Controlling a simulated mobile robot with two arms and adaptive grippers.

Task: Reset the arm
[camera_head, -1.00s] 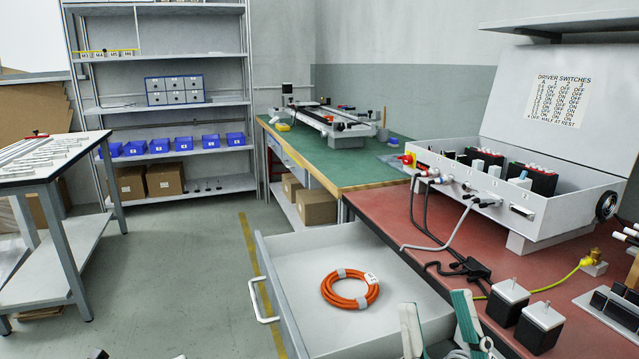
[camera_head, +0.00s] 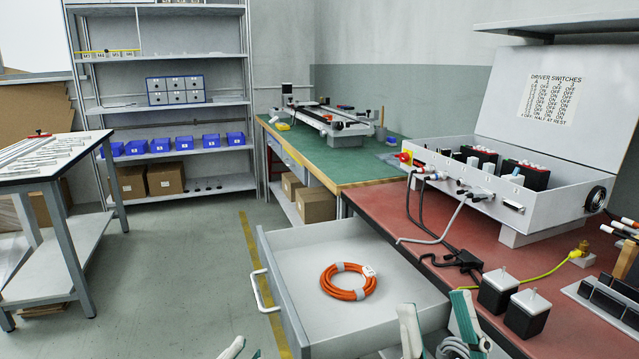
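My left gripper (camera_head: 244,351) shows only its fingertips at the bottom edge, left of the open drawer's front. The tips are apart with nothing visible between them; the rest is out of frame. My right gripper (camera_head: 438,315) is at the bottom edge, in front of the drawer's near right corner. Its two pale and green fingers are spread apart. A grey cable coil (camera_head: 453,347) shows low between them, and I see no grip on it. The open drawer (camera_head: 300,259) holds an orange cable coil (camera_head: 328,286), clear of both grippers.
The red bench (camera_head: 396,208) carries an open control box (camera_head: 543,205), loose cables and two black-and-white blocks (camera_head: 497,290) close to my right gripper. A green bench (camera_head: 372,172) stands behind. Grey floor (camera_head: 185,265) is free to the left.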

